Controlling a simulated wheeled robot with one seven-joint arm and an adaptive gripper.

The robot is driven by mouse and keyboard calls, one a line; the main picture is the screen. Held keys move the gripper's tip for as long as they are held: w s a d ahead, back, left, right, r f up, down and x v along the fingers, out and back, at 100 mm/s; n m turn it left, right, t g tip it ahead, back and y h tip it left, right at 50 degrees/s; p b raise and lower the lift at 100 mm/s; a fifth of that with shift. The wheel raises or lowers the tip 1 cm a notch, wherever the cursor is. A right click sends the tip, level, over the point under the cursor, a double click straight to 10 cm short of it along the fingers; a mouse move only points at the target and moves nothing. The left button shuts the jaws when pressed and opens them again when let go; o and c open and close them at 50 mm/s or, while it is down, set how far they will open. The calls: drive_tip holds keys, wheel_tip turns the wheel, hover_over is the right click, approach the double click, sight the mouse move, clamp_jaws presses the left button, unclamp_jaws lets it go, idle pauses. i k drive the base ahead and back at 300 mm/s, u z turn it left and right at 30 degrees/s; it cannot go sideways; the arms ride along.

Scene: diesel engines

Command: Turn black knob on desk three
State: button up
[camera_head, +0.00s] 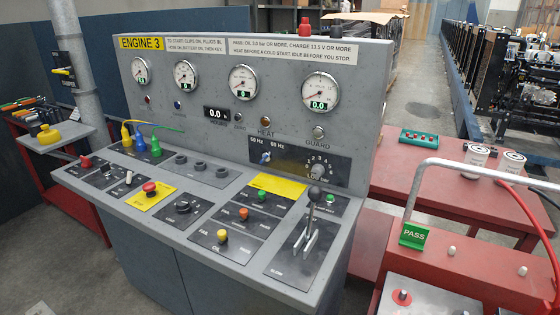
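The grey desk (160,75) carries a yellow "ENGINE 3" label (141,43). A black rotary knob (183,207) sits on a dark plate on the desk's sloping front, to the right of a red mushroom button (150,188) on a yellow plate. Its markings are too small to read. A lever with a black ball top (315,193) stands farther right. A small grey selector knob (317,171) sits on the upright panel by the numbers. My gripper is not in view.
Yellow, blue and green plugs (140,143) stand at the desk's upper left, with cables. Several gauges line the upright panel. A red bench (430,185) and a red unit with a grey tube handle (470,268) stand at the right. Open floor (405,80) runs behind.

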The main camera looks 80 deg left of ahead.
sight(183, 205)
drive_tip(key=z, duration=0.05)
drive_tip(key=k, duration=1.35)
drive_tip(key=u, duration=5.4)
